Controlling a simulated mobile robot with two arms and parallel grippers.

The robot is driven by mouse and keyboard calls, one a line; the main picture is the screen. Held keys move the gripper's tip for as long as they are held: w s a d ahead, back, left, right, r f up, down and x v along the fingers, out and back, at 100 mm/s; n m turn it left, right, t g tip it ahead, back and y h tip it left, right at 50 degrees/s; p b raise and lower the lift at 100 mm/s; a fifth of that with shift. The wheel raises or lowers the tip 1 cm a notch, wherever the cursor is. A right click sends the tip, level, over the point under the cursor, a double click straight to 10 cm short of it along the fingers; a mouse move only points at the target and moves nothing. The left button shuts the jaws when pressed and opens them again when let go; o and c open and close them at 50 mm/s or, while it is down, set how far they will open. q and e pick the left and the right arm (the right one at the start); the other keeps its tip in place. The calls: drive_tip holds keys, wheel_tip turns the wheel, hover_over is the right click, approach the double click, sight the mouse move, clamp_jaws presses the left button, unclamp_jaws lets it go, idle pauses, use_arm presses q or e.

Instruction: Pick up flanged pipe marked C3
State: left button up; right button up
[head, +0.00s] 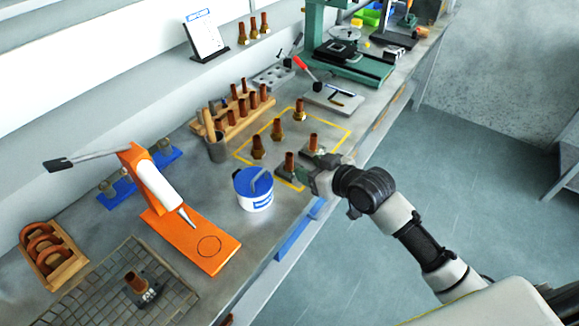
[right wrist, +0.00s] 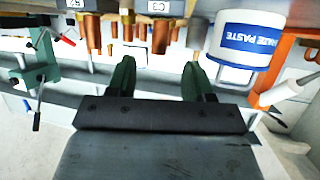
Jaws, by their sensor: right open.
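A copper pipe with a dark square flange (head: 290,163) stands upright at the near corner of the yellow outline. In the right wrist view, which is upside down, this pipe (right wrist: 161,36) lies ahead between the fingers, and its flange label seems to read C3. A similar flanged pipe (head: 313,142) stands just behind it to the right, its base partly hidden by my gripper. My right gripper (head: 303,174) is open and empty, low beside the near pipe; its fingers also show in the right wrist view (right wrist: 159,78). My left gripper is not in view.
Several brass-nutted pipes (head: 278,129) stand close behind inside the yellow outline (head: 345,133). A white tub with a blue lid (head: 254,188) is just left of my gripper. A wooden pipe rack (head: 240,124) stands behind.

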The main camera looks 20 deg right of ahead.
sight(292, 161)
drive_tip(key=p+x, duration=0.1)
drive_tip(key=x, duration=0.7)
drive_tip(key=shift+w+f, duration=0.1)
drive_tip(key=shift+w, duration=0.1)
drive_tip(key=shift+s, duration=0.1)
drive_tip(key=shift+c, duration=0.2)
clamp_jaws()
